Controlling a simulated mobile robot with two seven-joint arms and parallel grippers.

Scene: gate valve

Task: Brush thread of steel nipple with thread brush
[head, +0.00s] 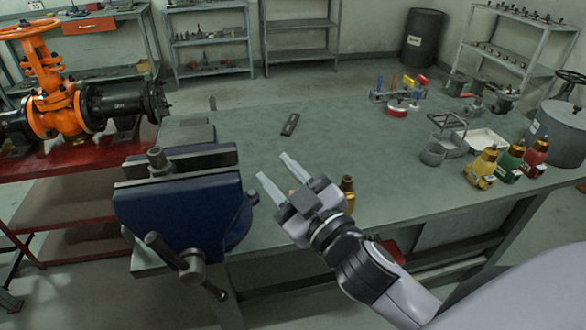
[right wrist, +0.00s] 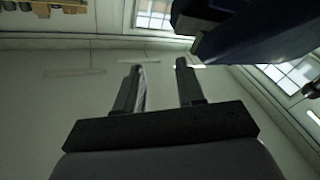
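A short grey upright piece (head: 157,160) stands at the jaws of the blue bench vise (head: 180,212); it may be the steel nipple, but I cannot make out a thread. I cannot pick out the thread brush for sure; a small rack (head: 398,97) with coloured handles stands at the back of the bench. My right gripper (head: 273,166) is open and empty, just right of the vise and apart from it. In the right wrist view its two fingers (right wrist: 158,66) are apart with nothing between them. My left gripper is not in view.
A flat dark part (head: 290,125) lies mid-bench. A brass-coloured piece (head: 347,185) stands close beside my right gripper. An orange valve (head: 55,105) is at left.

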